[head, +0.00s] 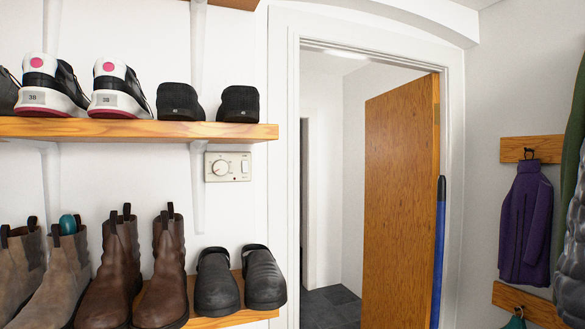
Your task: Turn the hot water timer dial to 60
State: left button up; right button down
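The hot water timer (228,166) is a small cream box on the white wall, between the upper and lower shoe shelves. Its round dial (225,168) is on the left part of the box, and a small switch (245,167) is on the right. The markings are too small to read, so I cannot tell the dial's setting. Neither of my grippers shows in the head view.
The upper wooden shelf (150,129) holds trainers and dark shoes above the timer. Brown boots (162,270) and black clogs (217,283) stand below it. A doorway with a wooden door (398,200) is to the right. A purple jacket (526,224) hangs far right.

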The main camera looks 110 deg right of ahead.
aim_at(221, 167)
jog(key=z, duration=3.35)
jog(key=l+z, duration=0.2)
jog(key=l, duration=1.2)
